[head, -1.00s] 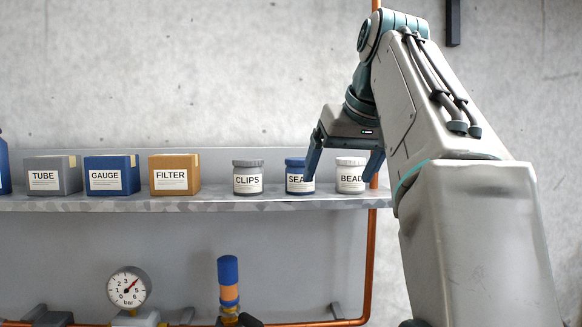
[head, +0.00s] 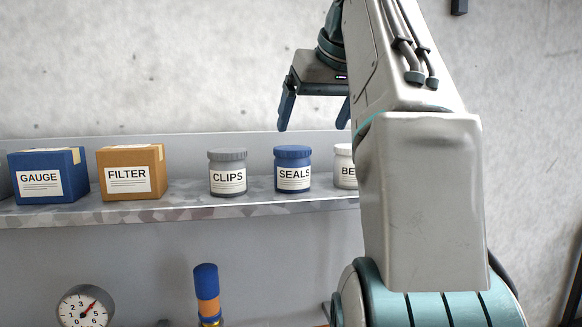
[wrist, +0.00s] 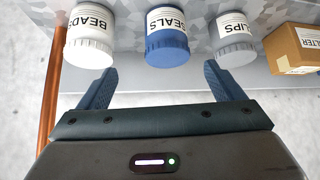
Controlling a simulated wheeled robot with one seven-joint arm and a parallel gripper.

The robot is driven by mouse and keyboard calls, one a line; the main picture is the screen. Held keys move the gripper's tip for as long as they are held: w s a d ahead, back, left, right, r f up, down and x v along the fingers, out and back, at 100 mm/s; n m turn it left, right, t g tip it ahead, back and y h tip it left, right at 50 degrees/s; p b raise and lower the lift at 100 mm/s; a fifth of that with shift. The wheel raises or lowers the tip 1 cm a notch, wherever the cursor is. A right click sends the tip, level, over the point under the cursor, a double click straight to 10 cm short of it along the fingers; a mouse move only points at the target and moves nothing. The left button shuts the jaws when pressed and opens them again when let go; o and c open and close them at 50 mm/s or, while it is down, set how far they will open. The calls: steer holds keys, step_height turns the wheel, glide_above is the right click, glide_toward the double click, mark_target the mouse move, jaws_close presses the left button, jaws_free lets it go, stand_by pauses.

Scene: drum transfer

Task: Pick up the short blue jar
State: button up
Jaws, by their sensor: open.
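The short blue jar (head: 292,170), labelled SEALS, stands upright on the metal shelf (head: 120,213) between a grey-lidded CLIPS jar and a white BEADS jar. In the wrist view the blue jar (wrist: 167,40) shows lid-down in the picture, ahead of and between the fingers. My gripper (head: 314,118) is open and empty, above the shelf. Its fingertips are apart from the jar and sit higher than its lid in the head view. The two blue fingers also show in the wrist view (wrist: 162,82).
The grey CLIPS jar (head: 227,172) is close on the left, and the white BEADS jar (head: 345,168) close on the right, partly hidden by my arm. An orange FILTER box (head: 131,172) and a blue GAUGE box (head: 48,176) stand further left. A copper pipe (wrist: 50,95) runs beside the BEADS jar.

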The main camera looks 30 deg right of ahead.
mark_target(300, 149)
steer(key=x, duration=0.7)
steer(key=shift+a+b, duration=0.25)
steer(key=shift+b, duration=0.05)
steer(key=shift+a+p+x, duration=0.1)
steer(key=shift+p+x, duration=0.05)
steer(key=shift+x, duration=1.15)
steer(key=shift+a+p+x, duration=0.15)
steer(key=shift+x, duration=1.2)
steer(key=c, duration=1.2)
